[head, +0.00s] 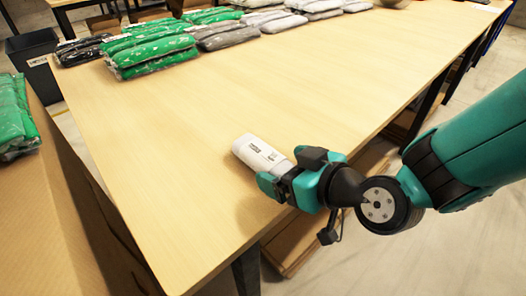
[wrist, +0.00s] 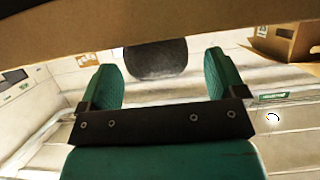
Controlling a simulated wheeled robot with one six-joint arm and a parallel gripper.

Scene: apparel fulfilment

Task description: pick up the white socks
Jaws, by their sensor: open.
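A white, rounded, oblong pack with dark print on its label, which looks like the white socks (head: 258,152), is near the table's front edge in the head view. My gripper (head: 290,171) is at the pack's right end, its two teal fingers spread apart. I cannot tell whether that end sits between the fingers or just in front of them. In the wrist view my gripper (wrist: 165,78) is open. A dark rounded shape (wrist: 156,58) shows between its fingers; I cannot tell what it is. No white pack can be made out there.
The pale wooden table (head: 170,170) is bare around the pack. Green packs (head: 150,50), grey packs (head: 225,35) and white packs (head: 273,20) lie along its far side. A dark bin (head: 38,65) stands at the left, and another green pack (head: 14,115) lies at the left edge.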

